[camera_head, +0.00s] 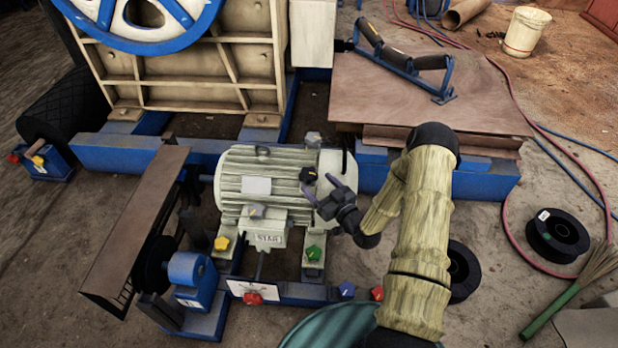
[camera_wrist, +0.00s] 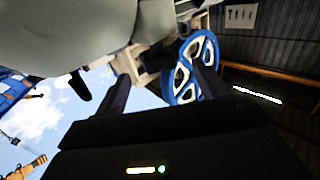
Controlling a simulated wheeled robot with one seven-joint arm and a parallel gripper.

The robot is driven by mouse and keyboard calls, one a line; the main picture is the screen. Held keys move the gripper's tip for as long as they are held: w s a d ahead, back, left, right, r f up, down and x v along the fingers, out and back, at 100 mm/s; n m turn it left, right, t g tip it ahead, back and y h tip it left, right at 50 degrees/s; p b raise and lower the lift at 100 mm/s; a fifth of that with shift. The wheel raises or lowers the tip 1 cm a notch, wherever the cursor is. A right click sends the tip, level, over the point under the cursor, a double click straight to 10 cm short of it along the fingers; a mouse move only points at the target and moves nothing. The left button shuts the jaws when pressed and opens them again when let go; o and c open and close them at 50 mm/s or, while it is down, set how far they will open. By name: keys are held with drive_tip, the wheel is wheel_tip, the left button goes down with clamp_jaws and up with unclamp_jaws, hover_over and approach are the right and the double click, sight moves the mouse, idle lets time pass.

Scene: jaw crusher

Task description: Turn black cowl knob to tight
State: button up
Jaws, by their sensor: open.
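A black knob (camera_head: 308,174) sits on the right end of the cream electric motor (camera_head: 240,166). My gripper (camera_head: 319,184) is just below and right of this knob, with its dark fingers spread and pointing up and left. I cannot tell whether a finger touches it. In the wrist view my gripper (camera_wrist: 164,75) has its two fingers well apart and nothing between them. A dark piece (camera_wrist: 80,86) hangs below a grey rounded surface left of the fingers; I cannot tell whether it is the knob. No tight mark is readable.
A brown belt guard (camera_head: 135,225) stands left; a brown plate (camera_head: 400,100) lies behind.

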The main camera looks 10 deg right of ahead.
sight(314, 180)
drive_tip(key=b+x, duration=0.1)
drive_tip(key=x, duration=0.5)
drive_tip(key=shift+s, duration=0.1)
drive_tip(key=c, duration=1)
